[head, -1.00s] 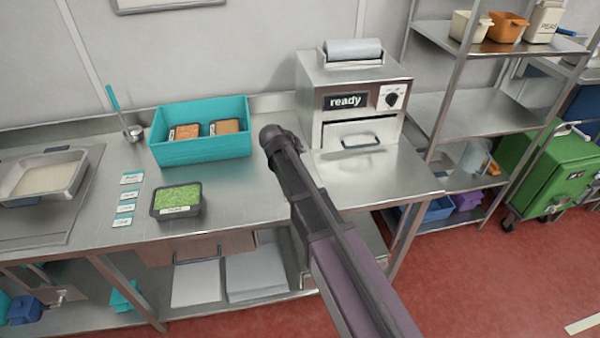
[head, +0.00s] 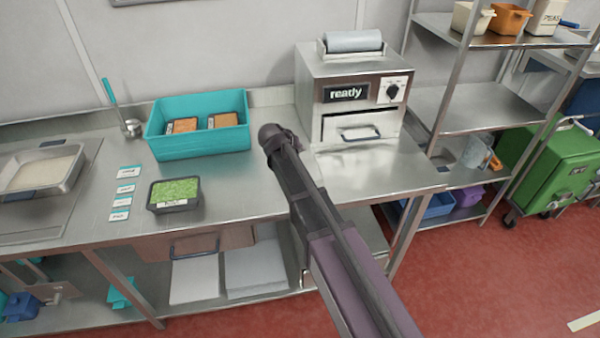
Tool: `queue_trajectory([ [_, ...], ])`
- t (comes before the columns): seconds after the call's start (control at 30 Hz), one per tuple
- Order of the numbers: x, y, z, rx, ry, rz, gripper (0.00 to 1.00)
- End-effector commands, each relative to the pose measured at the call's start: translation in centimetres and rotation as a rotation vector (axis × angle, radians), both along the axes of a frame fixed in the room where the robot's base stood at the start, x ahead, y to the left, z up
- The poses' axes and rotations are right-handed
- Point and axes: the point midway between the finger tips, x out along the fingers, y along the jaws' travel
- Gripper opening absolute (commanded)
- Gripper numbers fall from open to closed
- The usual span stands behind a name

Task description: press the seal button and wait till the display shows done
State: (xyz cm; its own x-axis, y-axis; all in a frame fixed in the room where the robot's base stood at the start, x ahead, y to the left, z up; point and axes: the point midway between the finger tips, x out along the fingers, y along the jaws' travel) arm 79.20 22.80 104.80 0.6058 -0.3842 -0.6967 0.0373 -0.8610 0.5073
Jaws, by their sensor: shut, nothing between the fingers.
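The sealing machine (head: 312,88) is a steel box on the right end of the counter, with a film roll (head: 353,40) on top. Its dark display (head: 346,93) shows white letters that look like "ready", slightly garbled. A black knob (head: 393,90) sits on a pale panel right of the display. I cannot make out a separate seal button. The front drawer (head: 350,127) with a handle is below. My dark and purple arm crosses the view from the bottom right, its rounded dark end left of and in front of the machine. I cannot make out my gripper's fingers.
A teal bin (head: 200,147) holds two filled trays. A black tray of green food (head: 174,193) and several labels (head: 125,188) lie on the steel counter (head: 232,190). A steel pan (head: 42,172) is at far left. Shelving (head: 480,105) and a green cart (head: 552,160) stand at right.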

Motion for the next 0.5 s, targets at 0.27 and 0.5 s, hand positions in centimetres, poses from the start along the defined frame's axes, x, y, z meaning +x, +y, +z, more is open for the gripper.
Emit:
queue_trajectory([
  [0.27,0.0,0.0,-2.8,0.0,0.0,0.0,0.0],
  [0.5,0.0,0.1,-4.7,-0.001,0.0,0.001,0.0],
])
